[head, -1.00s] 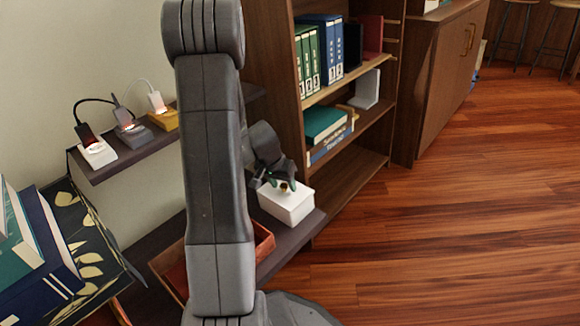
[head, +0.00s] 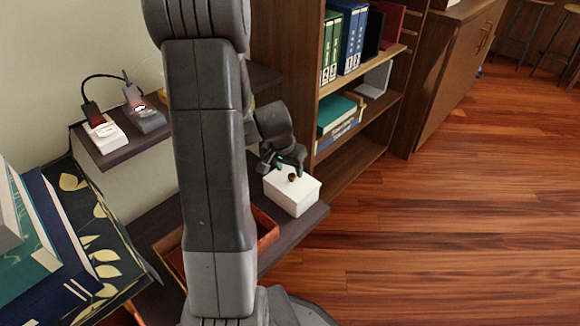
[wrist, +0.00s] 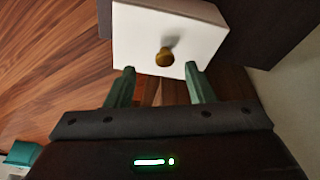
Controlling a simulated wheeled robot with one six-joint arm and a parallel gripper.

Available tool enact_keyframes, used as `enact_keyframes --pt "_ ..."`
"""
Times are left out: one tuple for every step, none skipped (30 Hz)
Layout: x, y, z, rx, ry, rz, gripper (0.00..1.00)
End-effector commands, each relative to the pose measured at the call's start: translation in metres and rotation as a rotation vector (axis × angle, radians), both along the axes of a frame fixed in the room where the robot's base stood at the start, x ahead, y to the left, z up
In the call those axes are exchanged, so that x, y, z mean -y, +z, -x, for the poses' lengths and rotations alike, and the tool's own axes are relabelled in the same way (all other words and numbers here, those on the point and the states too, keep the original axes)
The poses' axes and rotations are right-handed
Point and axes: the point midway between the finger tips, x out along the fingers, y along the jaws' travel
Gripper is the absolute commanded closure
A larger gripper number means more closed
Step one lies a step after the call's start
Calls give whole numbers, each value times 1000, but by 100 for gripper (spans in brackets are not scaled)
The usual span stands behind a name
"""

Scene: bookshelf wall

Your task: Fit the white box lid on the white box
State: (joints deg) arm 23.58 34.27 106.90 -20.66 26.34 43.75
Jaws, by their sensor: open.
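The white box (head: 293,201) stands on the lower dark shelf, right of my arm. The white box lid (head: 284,181) lies on top of it, and its small brass knob (head: 292,177) points up. The lid looks level, but I cannot tell whether it is fully seated. My gripper (head: 285,165) is open and empty, just behind and above the knob. In the wrist view, the lid (wrist: 200,35) and knob (wrist: 166,57) show just beyond the open fingertips (wrist: 160,70). The knob is apart from both fingers.
An orange-brown tray (head: 267,232) sits beside the box, partly hidden by my arm. The upper shelf (head: 108,157) holds plugged-in devices. Books (head: 40,240) are stacked at the left. A bookcase (head: 350,155) stands behind the box. The wooden floor at right is clear.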

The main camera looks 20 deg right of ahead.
Motion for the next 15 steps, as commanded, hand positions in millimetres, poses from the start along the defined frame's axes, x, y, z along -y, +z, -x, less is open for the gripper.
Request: enact_keyframes --pt "0 11 -1 5 2 -1 51" --pt "-1 14 -1 7 6 -1 51" --pt "-1 18 -1 9 9 -1 51" --pt "-2 20 -1 11 10 -2 51" --pt "-2 22 -2 12 11 -3 51" --pt "-3 24 -2 14 12 -3 51" --pt "-3 25 -2 14 12 -3 51" --pt "-3 25 -2 15 14 -4 51" --pt "-3 26 -2 14 15 -4 51" --pt "-4 26 -2 14 15 -4 51" --pt "-4 27 -3 14 16 -4 51" --pt "-4 27 -3 14 16 -4 51" --pt "-4 26 -3 14 16 -4 51" --pt "-4 26 -3 14 16 -4 51" --pt "-4 26 -3 14 17 -3 51"
